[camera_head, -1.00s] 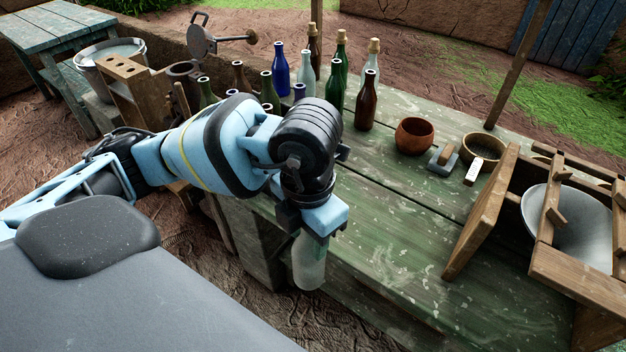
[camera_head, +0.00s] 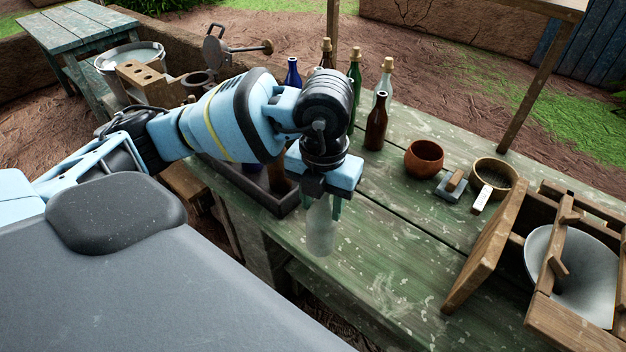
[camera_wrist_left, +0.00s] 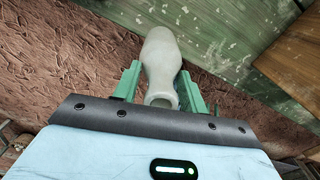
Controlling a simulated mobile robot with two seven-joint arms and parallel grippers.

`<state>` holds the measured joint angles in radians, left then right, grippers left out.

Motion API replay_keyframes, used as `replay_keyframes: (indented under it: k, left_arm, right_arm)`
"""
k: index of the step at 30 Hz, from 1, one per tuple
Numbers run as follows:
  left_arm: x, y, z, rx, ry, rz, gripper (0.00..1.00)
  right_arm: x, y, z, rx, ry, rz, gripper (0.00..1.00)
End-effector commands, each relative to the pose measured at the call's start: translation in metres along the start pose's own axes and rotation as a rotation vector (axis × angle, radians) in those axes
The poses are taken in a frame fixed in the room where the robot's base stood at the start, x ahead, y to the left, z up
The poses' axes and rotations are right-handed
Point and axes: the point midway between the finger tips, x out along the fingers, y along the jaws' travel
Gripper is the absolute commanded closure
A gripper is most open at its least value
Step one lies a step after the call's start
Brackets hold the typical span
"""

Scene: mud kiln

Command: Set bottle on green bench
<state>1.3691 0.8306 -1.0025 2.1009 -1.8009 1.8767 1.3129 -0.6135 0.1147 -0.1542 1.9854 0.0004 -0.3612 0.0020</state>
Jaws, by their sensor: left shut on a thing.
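A pale, cloudy glass bottle (camera_head: 320,232) hangs roughly upright from my left gripper (camera_head: 322,204). In the left wrist view the bottle (camera_wrist_left: 160,55) sits between the two green fingers of the gripper (camera_wrist_left: 160,92), which are shut on it. The worn green bench (camera_head: 395,255) spreads below and to the right. The bottle appears over its near edge, which also shows in the left wrist view (camera_wrist_left: 225,45); the bottle's base looks clear of the top, though the gap is hard to judge. My right gripper is out of view.
Several bottles, including a brown one (camera_head: 376,122), stand behind my arm beside a dark crate (camera_head: 262,188). A clay bowl (camera_head: 424,158), a sieve (camera_head: 493,172) and a wooden frame with a pale basin (camera_head: 568,275) occupy the right. The bench's front middle is clear.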

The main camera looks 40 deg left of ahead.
Motion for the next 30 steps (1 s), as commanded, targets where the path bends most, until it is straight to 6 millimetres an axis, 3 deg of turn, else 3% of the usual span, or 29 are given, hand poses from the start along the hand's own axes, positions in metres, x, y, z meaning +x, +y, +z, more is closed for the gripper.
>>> replay_keyframes:
  k: [6,12,25,30]
  left_arm:
    - [0.003,0.030,0.043,-0.005,-0.003,0.001,1.00]
    - [0.007,0.048,0.070,-0.002,-0.002,0.001,1.00]
    - [0.008,0.059,0.086,-0.002,-0.003,0.000,1.00]
    - [0.034,0.058,0.084,0.002,0.000,0.001,1.00]
  right_arm:
    - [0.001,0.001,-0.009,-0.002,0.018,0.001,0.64]
    - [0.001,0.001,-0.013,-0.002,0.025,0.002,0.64]
    - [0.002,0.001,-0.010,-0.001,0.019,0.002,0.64]
    - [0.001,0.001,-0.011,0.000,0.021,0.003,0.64]
